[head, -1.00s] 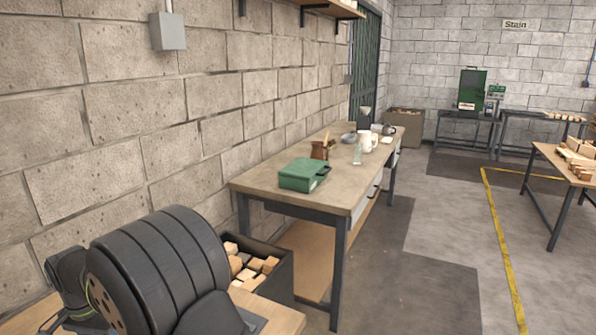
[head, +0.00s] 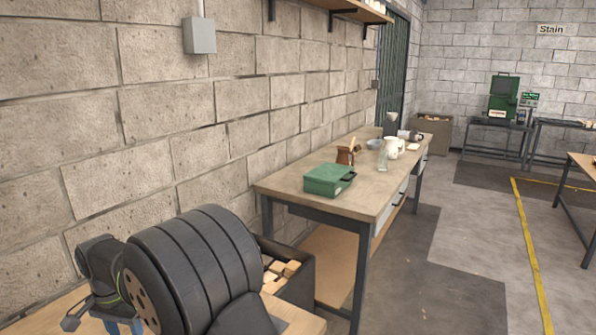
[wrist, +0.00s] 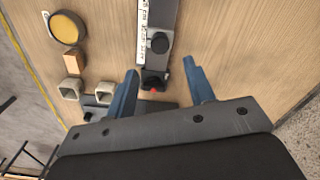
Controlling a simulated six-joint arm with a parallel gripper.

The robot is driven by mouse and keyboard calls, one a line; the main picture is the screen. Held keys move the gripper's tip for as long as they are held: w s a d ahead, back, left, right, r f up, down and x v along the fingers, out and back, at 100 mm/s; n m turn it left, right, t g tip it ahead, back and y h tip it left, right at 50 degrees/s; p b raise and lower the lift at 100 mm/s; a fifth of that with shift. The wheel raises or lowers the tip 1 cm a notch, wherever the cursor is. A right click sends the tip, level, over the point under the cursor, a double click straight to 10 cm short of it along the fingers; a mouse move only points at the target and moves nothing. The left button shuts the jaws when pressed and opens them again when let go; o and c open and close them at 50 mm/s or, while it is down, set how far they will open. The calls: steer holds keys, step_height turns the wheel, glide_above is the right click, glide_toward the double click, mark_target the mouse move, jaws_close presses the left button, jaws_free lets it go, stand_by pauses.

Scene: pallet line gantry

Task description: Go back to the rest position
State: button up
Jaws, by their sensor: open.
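My gripper (wrist: 160,67) shows in the wrist view with its two blue fingers apart and nothing between them. It hangs above a wooden benchtop (wrist: 228,45). A dark bar with a white label, black knobs and a small red spot (wrist: 158,42) lies beyond and between the fingers; I cannot tell the gap in height. In the head view, the blue fingers (head: 124,326) just show at the bottom left edge, beside my large dark arm link. Their tips are cut off there.
Left of the fingers lie a yellow disc (wrist: 68,27), a wooden block (wrist: 76,61) and two square tube pieces (wrist: 70,90). A block wall (head: 130,120) stands close on the left. A workbench (head: 290,184) carries a green case (head: 328,180); a bin of wood offcuts (head: 298,288) stands nearer.

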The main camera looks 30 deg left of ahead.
step_height(320, 180, down, 9)
steer(key=shift+r, duration=0.15)
steer(key=s, duration=0.4)
steer(key=shift+r, duration=0.25)
step_height(320, 180, up, 17)
steer(key=w+d+r+m+g+y, duration=0.2)
steer(key=w+d+r+m+y, duration=0.1)
steer(key=d, duration=0.5)
steer(key=shift+w+d+r+m+y, duration=0.2)
steer(key=shift+w+r+m+y, duration=0.25)
steer(key=shift+w+r, duration=0.4)
steer(key=shift+w+f, duration=0.1)
